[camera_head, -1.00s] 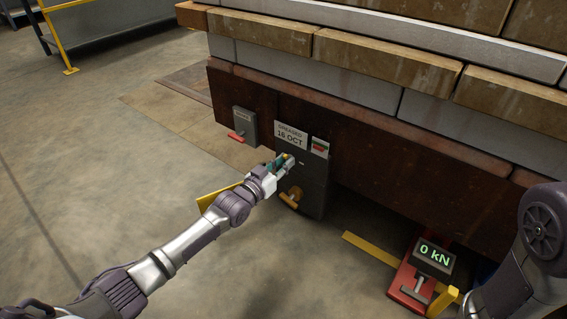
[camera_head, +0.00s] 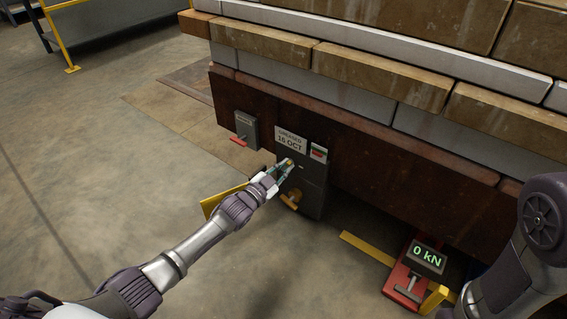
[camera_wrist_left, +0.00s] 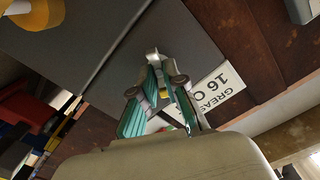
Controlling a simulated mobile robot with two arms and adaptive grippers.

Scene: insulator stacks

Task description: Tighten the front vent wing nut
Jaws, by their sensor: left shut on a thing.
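My left gripper (camera_head: 282,169) is at the upper front of a dark grey box (camera_head: 314,195) below the stack. In the left wrist view its teal-padded fingers (camera_wrist_left: 158,92) are closed around a small brass-coloured piece (camera_wrist_left: 166,97), apparently the wing nut. A yellowish bit of it (camera_head: 290,161) shows at the fingertips in the head view. The fingers hide most of it, so its wings and seating cannot be made out. The right arm shows at the right edge, but its gripper is out of view.
An orange handle (camera_head: 290,201) sits low on the box. A "GREASED 16 OCT" label (camera_head: 291,139) is above. A smaller grey box with a red lever (camera_head: 238,142) is left. A red jack (camera_head: 402,284) reading "0 kN" (camera_head: 428,257) stands right. Open floor lies left.

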